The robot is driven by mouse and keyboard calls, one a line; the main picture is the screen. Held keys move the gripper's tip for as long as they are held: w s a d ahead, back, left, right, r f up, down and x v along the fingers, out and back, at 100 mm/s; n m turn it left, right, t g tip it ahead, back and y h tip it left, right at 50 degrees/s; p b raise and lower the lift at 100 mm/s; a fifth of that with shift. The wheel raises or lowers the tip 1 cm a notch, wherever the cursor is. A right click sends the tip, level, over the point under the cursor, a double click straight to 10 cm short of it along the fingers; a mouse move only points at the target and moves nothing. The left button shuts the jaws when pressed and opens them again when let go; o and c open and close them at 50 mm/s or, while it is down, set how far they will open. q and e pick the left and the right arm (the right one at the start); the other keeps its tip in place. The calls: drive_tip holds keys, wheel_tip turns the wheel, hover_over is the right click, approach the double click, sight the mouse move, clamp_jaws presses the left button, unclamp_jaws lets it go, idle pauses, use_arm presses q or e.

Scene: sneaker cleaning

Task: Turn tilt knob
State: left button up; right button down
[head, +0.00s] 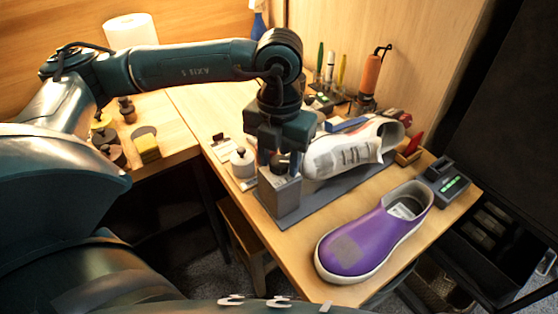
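A grey block-shaped stand (280,196) is on the grey mat (318,200) near the table's left edge. A small dark knob (282,163) appears to be on its top, mostly hidden by my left gripper. My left gripper (278,165) points down right over the block, its fingers apart on either side of the knob. I cannot tell whether they touch it. A white sneaker (345,148) is just behind and right of the block, toe toward the gripper. My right gripper is out of view.
A purple shoe (368,240) lies at the table's front right. A white lidded jar (243,162) stands close left of the gripper. A dark device with green lights (450,184) is at the right edge.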

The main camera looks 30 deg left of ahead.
use_arm(q)
drive_tip(key=c, duration=0.6)
drive_tip(key=shift+f+m+b, duration=0.15)
drive_tip(key=shift+m+b, duration=0.55)
drive_tip(key=shift+m, duration=1.4)
drive_tip(key=shift+b, duration=0.35)
drive_tip(key=shift+m+b, duration=0.45)
drive_tip(key=shift+m, duration=0.35)
drive_tip(key=shift+m+b, duration=0.35)
drive_tip(key=shift+m, duration=0.85)
